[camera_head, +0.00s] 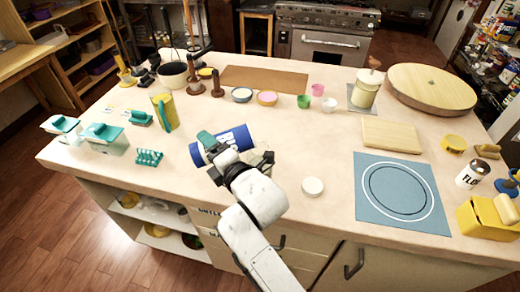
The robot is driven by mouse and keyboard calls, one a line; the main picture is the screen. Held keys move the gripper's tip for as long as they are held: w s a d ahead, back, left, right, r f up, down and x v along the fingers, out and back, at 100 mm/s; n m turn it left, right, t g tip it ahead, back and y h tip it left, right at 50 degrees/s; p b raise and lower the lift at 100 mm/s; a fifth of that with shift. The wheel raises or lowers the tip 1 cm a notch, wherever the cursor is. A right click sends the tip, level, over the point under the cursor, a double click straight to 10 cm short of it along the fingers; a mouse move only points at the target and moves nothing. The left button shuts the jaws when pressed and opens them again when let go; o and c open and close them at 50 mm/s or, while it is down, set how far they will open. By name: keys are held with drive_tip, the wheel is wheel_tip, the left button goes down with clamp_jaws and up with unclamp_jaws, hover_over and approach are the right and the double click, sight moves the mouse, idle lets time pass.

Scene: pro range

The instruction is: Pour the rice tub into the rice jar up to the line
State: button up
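A blue tub (232,138) with white lettering lies on its side in the air or close to the counter, near the front middle. The letters are partly covered, so I cannot read them fully. My gripper (209,153) is at the tub's left part, with a finger on either side, and appears shut on it. A small beige, glassy-looking thing (264,161) shows just right of my wrist, below the tub's right end. It may be the rice jar, but my arm hides most of it. No rice or fill line can be made out.
A round white lid (313,186) lies to the right on the counter. Farther right are a blue mat (370,217), a cutting board (391,135) and a flour canister (470,175). The middle counter is clear.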

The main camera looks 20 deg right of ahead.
drive_tip(key=shift+d+r+m+t+y, duration=0.2)
drive_tip(key=shift+r+m, duration=0.25)
drive_tip(key=shift+r, duration=0.15)
drive_tip(key=shift+d+r+m+t+y, duration=0.1)
drive_tip(key=shift+d+r+m+t, duration=0.1)
drive_tip(key=shift+r+m, duration=0.3)
idle(2.4)
